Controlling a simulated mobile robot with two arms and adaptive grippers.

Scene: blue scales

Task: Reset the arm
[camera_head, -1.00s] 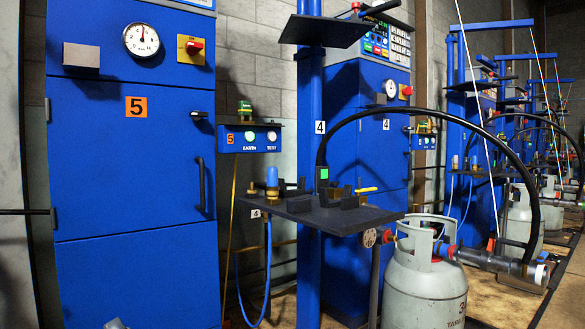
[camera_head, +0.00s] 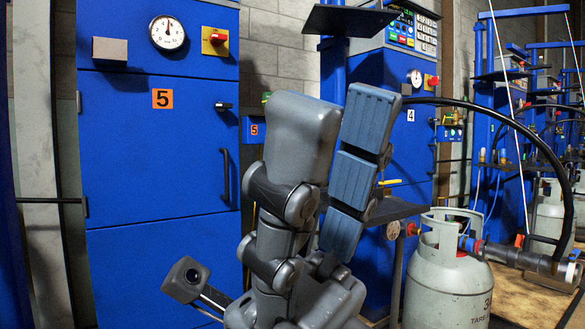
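My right gripper (camera_head: 340,108) fills the middle of the view, close to the camera and pointing up. One dark grey jointed finger is on the left and one with ribbed blue-grey pads is on the right. The fingers are stretched out straight, and I see nothing held between them. It hides much of the blue scale and its black platform behind. A grey part with a dark round end (camera_head: 187,277) shows at lower left; I cannot tell what it belongs to. My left gripper is not in view.
A blue cabinet (camera_head: 150,160) marked 5, with a gauge (camera_head: 167,33) and a handle (camera_head: 225,175), stands at left. A grey gas cylinder (camera_head: 445,285) with a black hose (camera_head: 520,125) stands at right. More blue scales and cylinders line up behind it.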

